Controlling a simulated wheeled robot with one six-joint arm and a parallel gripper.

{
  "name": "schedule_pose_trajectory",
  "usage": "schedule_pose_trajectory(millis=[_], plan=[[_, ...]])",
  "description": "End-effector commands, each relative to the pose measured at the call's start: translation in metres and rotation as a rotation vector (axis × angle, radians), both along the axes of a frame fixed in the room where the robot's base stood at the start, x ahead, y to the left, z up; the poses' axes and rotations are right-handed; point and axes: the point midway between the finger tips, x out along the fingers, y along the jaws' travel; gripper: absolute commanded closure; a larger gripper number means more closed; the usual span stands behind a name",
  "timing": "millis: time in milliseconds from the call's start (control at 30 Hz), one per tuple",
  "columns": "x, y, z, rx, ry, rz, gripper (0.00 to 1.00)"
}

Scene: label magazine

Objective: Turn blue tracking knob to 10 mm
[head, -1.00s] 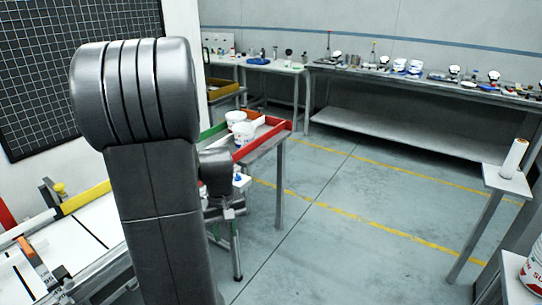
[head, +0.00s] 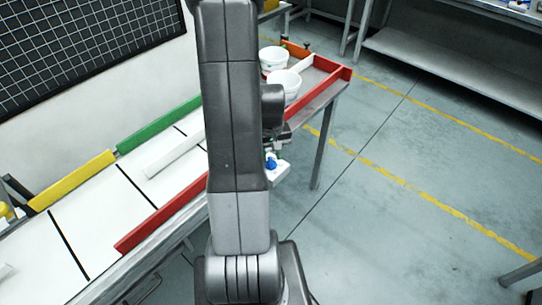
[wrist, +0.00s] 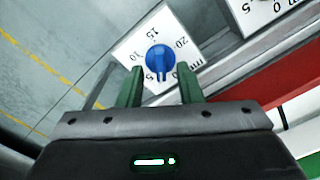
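The blue tracking knob (wrist: 160,58) sits on a white dial plate (wrist: 128,47) marked 5, 10, 15, 20 and mm in the wrist view. Its narrow grip bar points down in that picture, near the 5; the exact reading is unclear. My gripper (wrist: 160,69) is open, with one green finger on each side of the knob's lower part. A gap shows on both sides; I cannot tell the depth between fingers and knob. In the head view the blue knob (head: 271,162) shows small beside my arm, below the gripper.
A second white dial plate (wrist: 262,10) is at the top right of the wrist view. In the head view, the bench has red (head: 165,222), green (head: 158,125) and yellow (head: 73,180) rails. White tubs (head: 284,84) stand behind my arm. The floor at right is open.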

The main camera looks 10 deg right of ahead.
Motion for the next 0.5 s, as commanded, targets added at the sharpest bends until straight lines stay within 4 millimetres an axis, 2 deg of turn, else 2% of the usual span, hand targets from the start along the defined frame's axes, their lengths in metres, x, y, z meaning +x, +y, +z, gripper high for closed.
schedule_pose_trajectory(millis=[200, 467, 500], plan=[[-0.0002, 0.0000, -0.0125, 0.000, 0.000, 0.000, 0.67], [0.0001, 0.0000, -0.0134, 0.000, -0.001, 0.000, 0.67], [0.0001, 0.0000, -0.0134, 0.000, -0.001, 0.000, 0.71]])
